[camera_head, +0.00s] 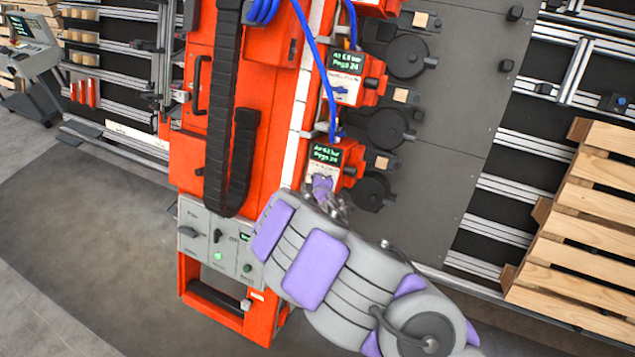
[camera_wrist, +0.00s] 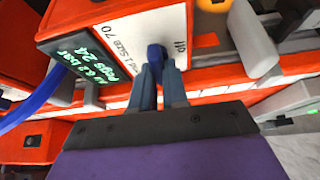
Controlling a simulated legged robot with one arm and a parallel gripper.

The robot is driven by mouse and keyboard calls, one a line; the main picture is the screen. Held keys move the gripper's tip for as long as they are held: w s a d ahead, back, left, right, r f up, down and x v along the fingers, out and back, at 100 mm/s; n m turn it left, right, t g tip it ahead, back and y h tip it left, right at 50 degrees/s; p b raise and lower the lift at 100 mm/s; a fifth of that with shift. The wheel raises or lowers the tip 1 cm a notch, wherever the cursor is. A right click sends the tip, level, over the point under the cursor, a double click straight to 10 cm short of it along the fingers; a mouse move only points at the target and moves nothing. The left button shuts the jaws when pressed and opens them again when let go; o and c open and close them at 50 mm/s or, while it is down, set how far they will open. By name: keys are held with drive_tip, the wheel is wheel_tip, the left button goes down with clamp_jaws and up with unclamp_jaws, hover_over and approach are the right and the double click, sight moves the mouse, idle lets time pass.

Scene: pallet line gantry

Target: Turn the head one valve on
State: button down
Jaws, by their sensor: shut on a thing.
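The valve unit in the wrist view has a white plate (camera_wrist: 120,32), partly legible as "1 Size 70", and a green-lit display (camera_wrist: 88,60). Its blue valve lever (camera_wrist: 155,52) stands out from the plate. My gripper (camera_wrist: 158,75) is shut on this lever, one finger on each side. Small lettering lies to the right of the lever on the plate. In the head view my gripper (camera_head: 322,190) reaches the lowest orange valve box (camera_head: 349,163) on the column. The lever there is mostly hidden behind my gripper.
A similar valve box (camera_head: 373,68) with a blue lever (camera_head: 341,90) sits above. Blue hoses (camera_head: 323,70) run down beside the boxes. A control panel (camera_head: 218,238) is at lower left, dark round parts (camera_head: 387,128) to the right, and wooden pallets (camera_head: 580,235) far right.

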drive_tip(key=shift+a+n, duration=0.1)
drive_tip(key=shift+n, duration=0.2)
drive_tip(key=c, duration=1.1)
unclamp_jaws()
drive_tip(key=shift+a+f, duration=0.1)
drive_tip(key=shift+a, duration=0.05)
drive_tip(key=shift+c, duration=0.2)
